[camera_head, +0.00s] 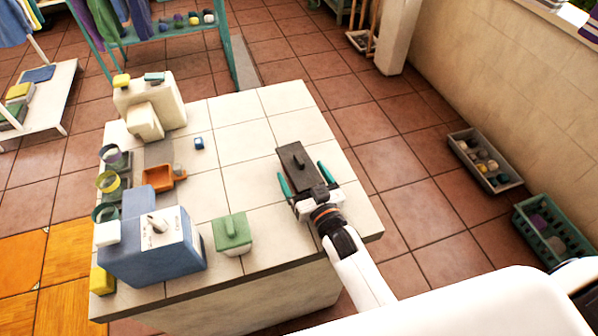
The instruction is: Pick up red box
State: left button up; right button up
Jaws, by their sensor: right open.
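No clearly red box shows. A dark brown box (293,158) with a small raised knob lies on the light tiled counter, right of its middle. My right gripper (305,178) comes in from the lower right, over the near end of this box. Its two teal fingers are spread, one to the left and one to the right of the box. I cannot tell whether they touch it. My left gripper is not in view.
The tiled counter (246,140) is clear behind the dark box. Crates (512,184) lie on the floor at right.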

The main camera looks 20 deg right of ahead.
jog(key=shift+w, duration=0.2)
jog(key=shift+s, duration=0.1)
jog(key=c, duration=1.1)
